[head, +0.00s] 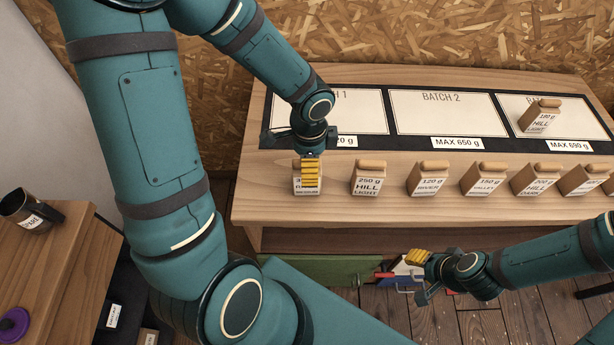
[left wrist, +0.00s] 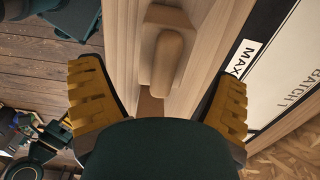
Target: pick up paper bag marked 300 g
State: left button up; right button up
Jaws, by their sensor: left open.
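The leftmost paper bag (head: 307,186) stands near the front edge of the table. Its label begins with a 3, and the rest is partly covered by my left gripper (head: 310,172). That gripper points down over the bag's top. In the left wrist view its two yellow fingers (left wrist: 158,105) are spread apart. A bag with a rolled top (left wrist: 168,58) lies ahead of and between them, apart from both; its label is not visible there. My right gripper (head: 417,258) is in front of the table, low and away from the bags; its finger opening is unclear.
To the right stand bags marked 250 g (head: 367,180), 120 g (head: 430,180), 150 g (head: 484,181) and others in a row. A 180 g bag (head: 540,118) stands on the right batch panel. The batch 2 panel (head: 440,112) is bare. A side table (head: 60,260) stands left.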

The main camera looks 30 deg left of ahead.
pick_arm(q)
jog(key=f, duration=0.1)
jog(key=f+b, duration=0.1)
jog(key=f, duration=0.3)
jog(key=shift+a+f, duration=0.1)
jog(key=shift+a, duration=0.2)
jog(key=c, duration=1.4)
